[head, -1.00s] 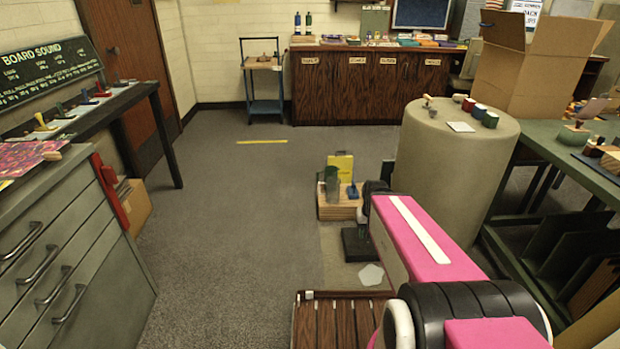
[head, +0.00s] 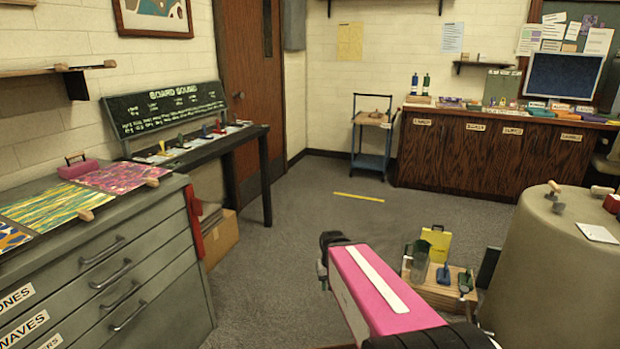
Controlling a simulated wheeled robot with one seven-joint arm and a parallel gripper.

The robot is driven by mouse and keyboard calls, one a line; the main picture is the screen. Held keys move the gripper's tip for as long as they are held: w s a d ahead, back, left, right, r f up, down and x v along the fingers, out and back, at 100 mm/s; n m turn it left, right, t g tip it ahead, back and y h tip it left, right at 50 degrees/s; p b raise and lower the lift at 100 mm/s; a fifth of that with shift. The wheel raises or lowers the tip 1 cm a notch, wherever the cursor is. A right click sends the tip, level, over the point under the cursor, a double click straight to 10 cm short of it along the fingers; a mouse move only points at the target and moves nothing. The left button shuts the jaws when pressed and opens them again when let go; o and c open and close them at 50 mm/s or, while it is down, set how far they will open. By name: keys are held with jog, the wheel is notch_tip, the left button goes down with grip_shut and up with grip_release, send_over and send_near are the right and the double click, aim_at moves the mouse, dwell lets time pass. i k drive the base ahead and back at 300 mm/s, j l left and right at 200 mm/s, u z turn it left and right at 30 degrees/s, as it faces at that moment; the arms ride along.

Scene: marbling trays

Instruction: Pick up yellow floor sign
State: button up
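The yellow floor sign (head: 437,243) stands upright on the floor area right of centre, partly hidden behind a grey-green pitcher (head: 420,262) and a wooden crate or block (head: 440,293). I cannot tell whether it touches the block. My gripper (head: 323,268) is at the far end of my pink arm, left of the sign and apart from it. Its fingers are mostly hidden by the arm, so I cannot see whether they are open or shut.
A large beige drum (head: 560,285) stands to the right of the sign. A grey drawer cabinet (head: 150,285) is at left, with a dark table (head: 258,150) beyond. A yellow strip (head: 358,197) lies on the carpet. The middle floor is clear.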

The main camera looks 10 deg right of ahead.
aim_at(440, 242)
jog(key=i, duration=2)
jog(key=i+z, duration=0.2)
jog(key=i, duration=0.25)
jog(key=i+j+z, duration=0.2)
jog(key=i, duration=0.3)
jog(key=i+j+z, duration=0.2)
jog(key=i, duration=0.25)
jog(key=z, duration=2.7)
